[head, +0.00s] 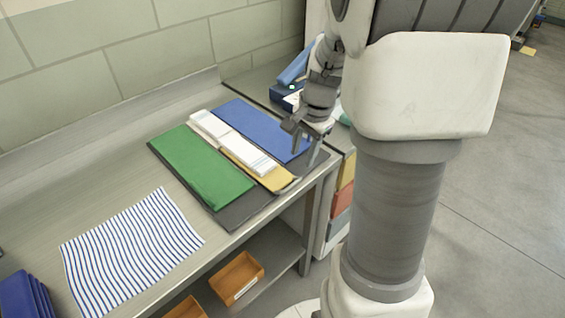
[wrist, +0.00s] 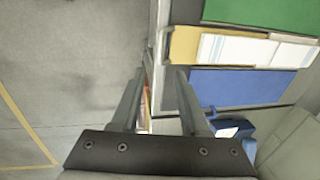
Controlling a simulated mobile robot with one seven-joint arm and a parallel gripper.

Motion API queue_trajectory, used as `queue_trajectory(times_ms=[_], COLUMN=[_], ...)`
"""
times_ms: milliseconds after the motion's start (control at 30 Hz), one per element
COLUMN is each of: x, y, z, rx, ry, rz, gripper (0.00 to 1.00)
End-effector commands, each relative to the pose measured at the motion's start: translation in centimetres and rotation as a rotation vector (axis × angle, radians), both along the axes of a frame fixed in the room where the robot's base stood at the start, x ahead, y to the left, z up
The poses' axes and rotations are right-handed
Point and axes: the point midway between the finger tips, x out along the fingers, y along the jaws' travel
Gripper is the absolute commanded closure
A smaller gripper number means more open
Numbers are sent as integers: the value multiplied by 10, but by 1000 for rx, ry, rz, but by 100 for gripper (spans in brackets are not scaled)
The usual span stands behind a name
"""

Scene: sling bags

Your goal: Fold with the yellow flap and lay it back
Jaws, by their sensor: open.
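The yellow flap (head: 277,181) lies flat between the green panel (head: 200,165) and the blue panel (head: 262,128). White folded cloths (head: 248,155) lie on it and hide most of it; its bare yellow end points to the table's front edge. In the wrist view the yellow end (wrist: 184,47) shows left of the white cloth (wrist: 236,49), with the blue panel (wrist: 245,85) below. My gripper (head: 303,157) is open and empty at the front edge, beside the blue panel's near end. In the wrist view its fingertips (wrist: 160,76) are apart, below and left of the yellow end.
A striped blue-and-white cloth (head: 130,250) lies on the metal table (head: 100,200). Dark blue folded items (head: 24,296) sit at the left corner. Orange bins (head: 237,277) stand on the lower shelf. Blue items (head: 293,72) lie beyond the panels. The wall bounds the back.

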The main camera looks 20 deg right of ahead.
Motion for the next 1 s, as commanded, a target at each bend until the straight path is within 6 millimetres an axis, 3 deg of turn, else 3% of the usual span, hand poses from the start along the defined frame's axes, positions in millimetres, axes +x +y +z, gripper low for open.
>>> queue_trajectory(times_ms=[200,500,933,1000], x=[7,16,18,18], y=[3,6,7,7], z=[-51,-97,-106,-106], rx=[3,0,0,0], ry=[5,2,0,0], rz=[0,1,1,1], gripper=[55,55,55,66])
